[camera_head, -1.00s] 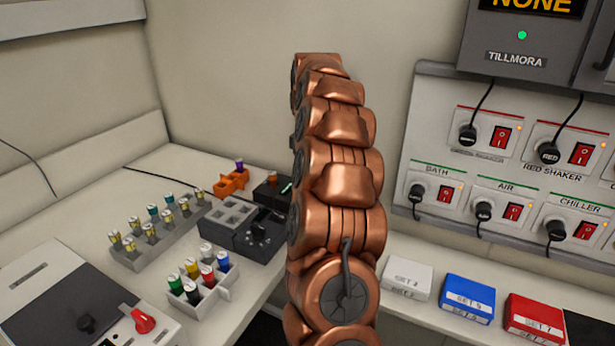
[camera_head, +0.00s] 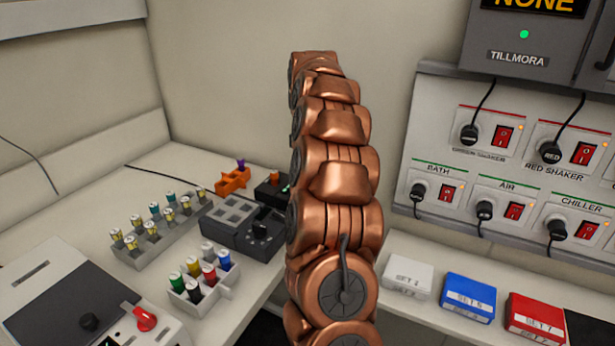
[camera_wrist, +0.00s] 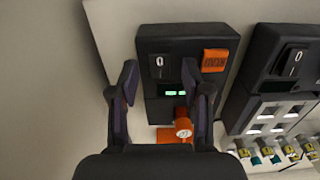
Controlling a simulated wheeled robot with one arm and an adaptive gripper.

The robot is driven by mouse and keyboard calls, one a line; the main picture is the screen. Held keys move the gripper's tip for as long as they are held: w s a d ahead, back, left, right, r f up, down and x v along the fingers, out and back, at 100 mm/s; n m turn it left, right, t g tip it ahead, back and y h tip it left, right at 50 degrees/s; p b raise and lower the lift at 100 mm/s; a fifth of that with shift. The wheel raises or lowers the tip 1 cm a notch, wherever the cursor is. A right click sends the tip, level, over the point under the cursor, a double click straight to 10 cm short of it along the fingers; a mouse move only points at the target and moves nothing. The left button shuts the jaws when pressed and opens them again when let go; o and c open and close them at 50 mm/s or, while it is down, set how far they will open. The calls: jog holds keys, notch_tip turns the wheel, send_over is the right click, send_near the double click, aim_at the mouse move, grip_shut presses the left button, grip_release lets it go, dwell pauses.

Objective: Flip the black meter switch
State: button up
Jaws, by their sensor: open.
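The black meter (camera_wrist: 187,80) is below my gripper in the wrist view. Its black rocker switch (camera_wrist: 158,66), marked 0, is on its face, near an orange block (camera_wrist: 215,60) and a small lit green display (camera_wrist: 175,93). My gripper (camera_wrist: 160,68) is open and empty, its fingertips on either side of the switch in the picture. I cannot tell whether they touch the meter. In the head view the meter (camera_head: 270,194) is partly hidden behind my copper arm, and my gripper is not visible there.
A dark grey device (camera_wrist: 285,75) with another black switch stands right of the meter. An orange holder (camera_wrist: 172,135) sits close by. Vial racks (camera_head: 160,232) (camera_head: 208,284) fill the bench. A switch panel (camera_head: 430,150) hangs on the right wall.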

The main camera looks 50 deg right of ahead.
jog(key=shift+r, duration=0.15)
jog(key=shift+r, duration=3.6)
